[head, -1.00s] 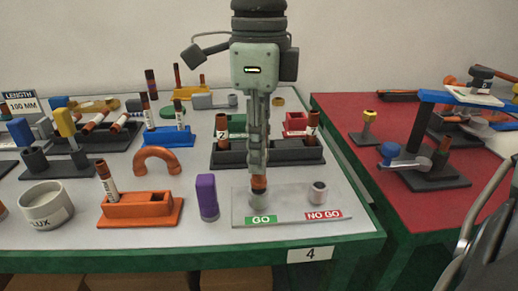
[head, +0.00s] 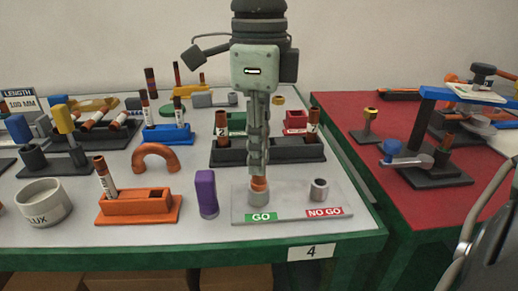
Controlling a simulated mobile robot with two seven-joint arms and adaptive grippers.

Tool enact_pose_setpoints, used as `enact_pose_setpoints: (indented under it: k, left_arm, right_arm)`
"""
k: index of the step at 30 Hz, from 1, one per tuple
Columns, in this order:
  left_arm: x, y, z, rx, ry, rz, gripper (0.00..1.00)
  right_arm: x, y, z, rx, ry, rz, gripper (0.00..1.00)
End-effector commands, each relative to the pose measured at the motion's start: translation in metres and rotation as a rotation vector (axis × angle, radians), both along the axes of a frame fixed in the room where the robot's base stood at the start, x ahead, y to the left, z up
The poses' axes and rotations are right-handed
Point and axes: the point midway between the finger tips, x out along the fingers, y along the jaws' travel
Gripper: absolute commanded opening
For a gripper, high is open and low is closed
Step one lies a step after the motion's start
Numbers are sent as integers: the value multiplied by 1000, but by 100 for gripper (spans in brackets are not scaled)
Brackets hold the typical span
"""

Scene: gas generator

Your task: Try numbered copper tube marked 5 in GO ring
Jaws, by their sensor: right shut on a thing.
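My right gripper (head: 259,169) points straight down in the head view, shut on a copper tube (head: 259,184). Only a short orange-brown part of the tube shows below the fingertips, and its number is hidden. The tube's lower end is at the mouth of the grey GO ring (head: 259,198). I cannot tell how deep it sits inside. The GO ring and the NO GO ring (head: 319,190) stand on a grey plate (head: 290,214) with a green GO label and a red NO GO label. My left gripper is not in view.
A purple block (head: 206,193) stands left of the plate. An orange holder (head: 140,208) with a tube is farther left. A dark rack (head: 230,157) with tubes, one marked 2, stands just behind the gripper. The table's green front edge (head: 200,251) is close below the plate.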

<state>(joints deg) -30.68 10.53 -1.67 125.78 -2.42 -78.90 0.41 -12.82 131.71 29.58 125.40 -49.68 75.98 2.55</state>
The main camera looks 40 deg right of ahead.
Motion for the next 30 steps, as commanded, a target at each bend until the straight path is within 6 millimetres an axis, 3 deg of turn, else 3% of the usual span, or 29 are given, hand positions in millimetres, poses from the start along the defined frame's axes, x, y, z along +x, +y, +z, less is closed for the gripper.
enact_pose_setpoints:
  k: [30]
  left_arm:
    - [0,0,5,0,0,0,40]
  right_arm:
    - [0,0,11,0,0,0,0]
